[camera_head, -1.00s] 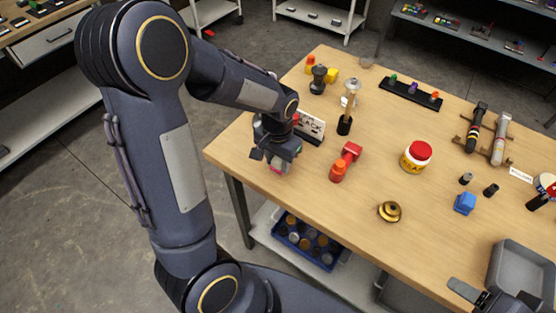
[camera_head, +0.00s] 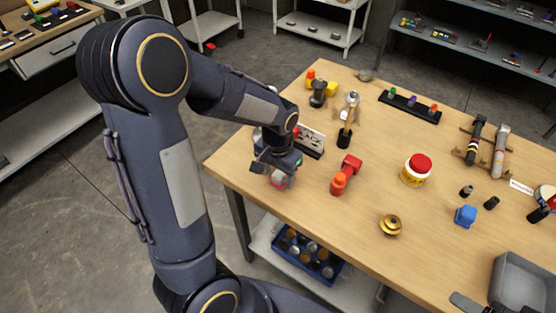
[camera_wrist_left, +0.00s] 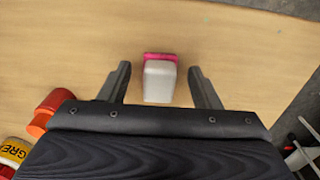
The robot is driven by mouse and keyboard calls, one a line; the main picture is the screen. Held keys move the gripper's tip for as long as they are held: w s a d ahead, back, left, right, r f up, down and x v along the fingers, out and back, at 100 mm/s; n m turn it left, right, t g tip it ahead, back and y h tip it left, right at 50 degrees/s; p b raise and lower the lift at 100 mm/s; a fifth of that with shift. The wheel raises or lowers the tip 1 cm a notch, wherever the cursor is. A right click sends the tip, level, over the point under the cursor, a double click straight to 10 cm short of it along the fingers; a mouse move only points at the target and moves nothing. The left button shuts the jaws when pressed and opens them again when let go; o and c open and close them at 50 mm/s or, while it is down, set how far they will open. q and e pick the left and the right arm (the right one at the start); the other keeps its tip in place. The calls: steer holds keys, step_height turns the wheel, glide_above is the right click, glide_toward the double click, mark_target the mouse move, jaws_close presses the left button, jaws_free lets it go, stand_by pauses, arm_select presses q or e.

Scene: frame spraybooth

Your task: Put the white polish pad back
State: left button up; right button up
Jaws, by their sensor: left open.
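The white polish pad (camera_wrist_left: 159,82), a pale block with a pink edge at its far end, shows between the fingers of my left gripper (camera_wrist_left: 159,69) in the left wrist view. Gaps remain on both sides of it, so the fingers are open and not touching it. In the head view, my left gripper (camera_head: 275,174) is low over the table's near left corner, and a bit of the pink and pale pad (camera_head: 279,181) shows beneath it. The gripper hides most of the pad there. Part of my right gripper (camera_head: 466,302) shows at the bottom edge; its fingers are mostly cut off.
A gold round part (camera_head: 390,225), a red-lidded jar (camera_head: 416,169), a blue block (camera_head: 466,215) and a grey bin (camera_head: 524,283) stand farther right.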

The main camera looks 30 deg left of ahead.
mark_target(278, 175)
arm_select(q)
step_height(278, 175, up, 11)
steer(key=s+d+r+n+t+h, duration=0.1)
steer(key=s+d+t+h, duration=0.1)
steer(key=s, duration=0.6)
steer(key=s+d+r+n+t+h, duration=0.1)
steer(key=s+d+t, duration=0.1)
steer(key=s, duration=0.6)
steer(key=shift+r+t+h, duration=0.15)
steer(key=shift+t+h, duration=0.25)
steer(key=shift+t, duration=0.4)
steer(key=shift+d, duration=0.1)
